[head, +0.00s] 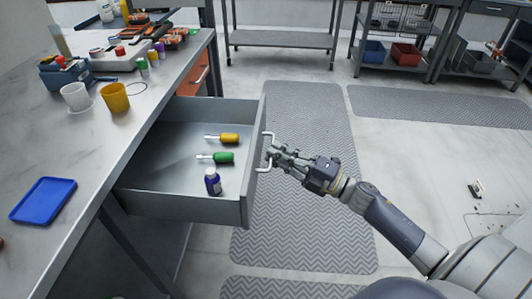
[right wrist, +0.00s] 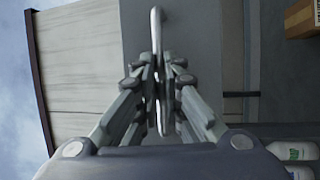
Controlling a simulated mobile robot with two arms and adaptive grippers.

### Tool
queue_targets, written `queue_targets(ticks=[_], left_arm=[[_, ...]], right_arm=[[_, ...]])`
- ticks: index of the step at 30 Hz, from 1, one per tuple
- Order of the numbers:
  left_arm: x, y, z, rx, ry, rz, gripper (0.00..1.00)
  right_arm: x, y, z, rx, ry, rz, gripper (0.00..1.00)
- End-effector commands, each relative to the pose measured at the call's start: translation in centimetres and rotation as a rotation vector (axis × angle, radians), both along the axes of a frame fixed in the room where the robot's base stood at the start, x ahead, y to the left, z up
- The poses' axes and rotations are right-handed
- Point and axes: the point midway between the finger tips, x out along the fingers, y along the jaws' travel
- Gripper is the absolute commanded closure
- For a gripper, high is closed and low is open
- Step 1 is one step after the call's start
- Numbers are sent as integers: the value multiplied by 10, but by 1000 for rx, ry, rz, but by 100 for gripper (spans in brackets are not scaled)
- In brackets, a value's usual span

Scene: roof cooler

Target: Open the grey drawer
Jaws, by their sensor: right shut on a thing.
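The grey drawer (head: 185,207) stands pulled out from under the workbench in the head view, with its inside showing. Its pale bar handle (head: 265,169) is on the front panel, facing right. My right gripper (head: 271,156) is shut on this handle, with the arm reaching in from the lower right. In the right wrist view the fingers (right wrist: 158,85) close around the handle bar (right wrist: 156,30). My left gripper is not in view.
The workbench top (head: 60,140) carries a blue tray (head: 43,200), a white cup (head: 76,97), a yellow cup (head: 114,97) and several tools. An orange drawer front (head: 195,75) is beyond the grey drawer. Floor mats (head: 305,110) lie to the right, and the floor there is largely clear.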

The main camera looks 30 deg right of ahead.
Motion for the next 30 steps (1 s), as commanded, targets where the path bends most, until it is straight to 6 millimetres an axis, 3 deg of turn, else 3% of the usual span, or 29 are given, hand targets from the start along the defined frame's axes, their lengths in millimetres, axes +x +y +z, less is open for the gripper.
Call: queue_targets(ticks=[13, 16, 30], left_arm=[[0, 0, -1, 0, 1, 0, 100], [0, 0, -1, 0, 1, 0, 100], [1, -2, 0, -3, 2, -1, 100]], right_arm=[[-2, -4, -1, -1, 2, -1, 100], [-2, -4, -1, -1, 2, -1, 73], [-10, -9, -3, 1, 3, -1, 72]])
